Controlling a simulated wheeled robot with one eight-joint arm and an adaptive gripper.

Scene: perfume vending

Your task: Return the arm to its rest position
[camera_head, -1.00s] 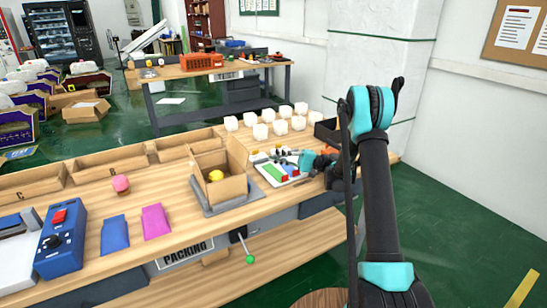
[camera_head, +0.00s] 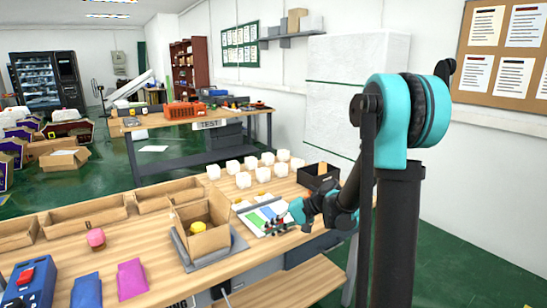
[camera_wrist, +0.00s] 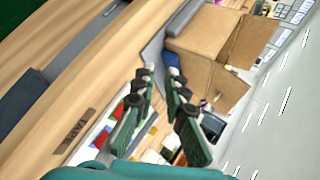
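My arm (camera_head: 398,230) rises large on the right of the head view, its teal elbow up high and its forearm reaching back down to the left. My gripper (camera_head: 270,231) is over the packing table near the tray with coloured compartments (camera_head: 246,221). In the wrist view, my gripper (camera_wrist: 158,74) shows two dark green fingers with a clear gap and nothing between them. The open cardboard box (camera_head: 204,241), with a yellow item (camera_head: 197,228) inside, stands left of the gripper. The wrist view shows the box (camera_wrist: 195,45) beyond the fingertips, apparently apart from them.
Several white cubes (camera_head: 243,180) and a black bin (camera_head: 318,178) stand behind the tray. A pink item (camera_head: 96,238), a blue pouch (camera_head: 87,291) and a magenta pouch (camera_head: 132,278) lie on the left of the packing table. A white pillar (camera_head: 345,95) stands behind the arm.

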